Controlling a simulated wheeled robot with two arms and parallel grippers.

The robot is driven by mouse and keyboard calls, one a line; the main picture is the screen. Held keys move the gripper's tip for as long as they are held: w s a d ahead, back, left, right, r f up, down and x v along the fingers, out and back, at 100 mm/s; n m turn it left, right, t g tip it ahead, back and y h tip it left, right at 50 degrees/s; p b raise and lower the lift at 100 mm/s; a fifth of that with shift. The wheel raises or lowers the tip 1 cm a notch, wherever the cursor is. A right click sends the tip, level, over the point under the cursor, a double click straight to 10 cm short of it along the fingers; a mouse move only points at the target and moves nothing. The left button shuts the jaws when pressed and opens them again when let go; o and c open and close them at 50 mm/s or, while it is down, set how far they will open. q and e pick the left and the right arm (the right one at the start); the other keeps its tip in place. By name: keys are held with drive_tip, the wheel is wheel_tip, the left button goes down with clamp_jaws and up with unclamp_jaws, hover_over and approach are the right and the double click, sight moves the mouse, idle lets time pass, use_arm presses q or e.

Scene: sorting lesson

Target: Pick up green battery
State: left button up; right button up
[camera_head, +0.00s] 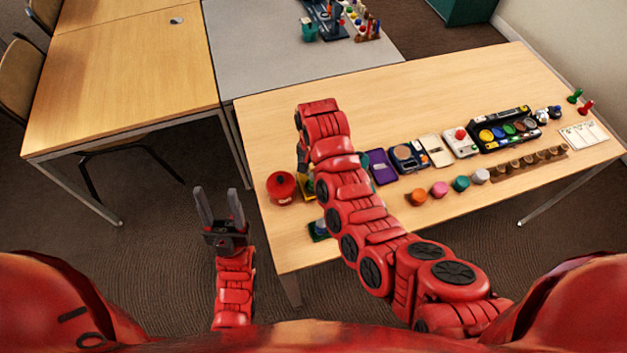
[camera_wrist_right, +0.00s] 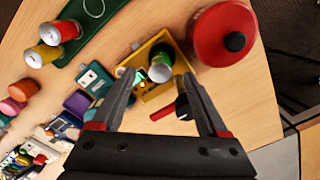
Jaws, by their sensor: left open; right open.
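A green battery (camera_wrist_right: 160,68) with a silvery end stands in a yellow tray (camera_wrist_right: 138,53) in the right wrist view. My right gripper (camera_wrist_right: 158,80) is open, its two fingers reaching toward the tray on either side of the battery, with nothing held. I cannot tell how high the fingers are above it. In the head view the right arm covers most of this spot; a bit of the yellow tray (camera_head: 307,190) shows beside it. My left gripper (camera_head: 219,195) is open and empty, over the floor left of the table.
A red round pot (camera_head: 281,185) with a black knob stands close to the yellow tray. A red-and-silver battery (camera_wrist_right: 64,31) and a yellow-and-silver one (camera_wrist_right: 40,56) are by a green tray (camera_wrist_right: 97,22). Several devices line the table; its back strip (camera_head: 400,100) is clear.

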sight(313, 176)
drive_tip(key=shift+f+p, duration=0.5)
drive_tip(key=shift+p, duration=0.05)
drive_tip(key=shift+w+f+p, duration=0.1)
drive_tip(key=shift+f+p, duration=0.55)
drive_tip(key=shift+f, duration=1.45)
clamp_jaws()
